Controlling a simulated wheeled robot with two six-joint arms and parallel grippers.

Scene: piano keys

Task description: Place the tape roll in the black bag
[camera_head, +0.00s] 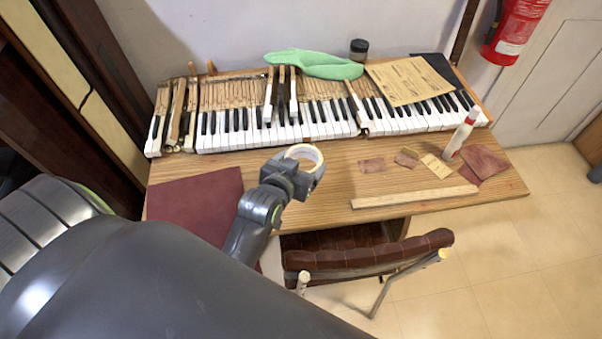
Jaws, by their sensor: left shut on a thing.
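A cream-coloured tape roll (303,147) is held in my left gripper (301,168), above the wooden table near its front edge. The gripper is shut on the roll, and its jaws hide the roll's lower part. A flat black item (436,64), which may be the black bag, lies at the back right of the table. The yellowish sheet partly covers it, and I cannot see an opening. My left gripper is to the left of it and nearer to me, well apart. My right gripper is not in view.
A row of piano keys (330,118) fills the table's back half. A green cloth (315,64), dark jar (359,50) and yellowish sheet (409,81) lie there. A brown chair (370,258) stands in front.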

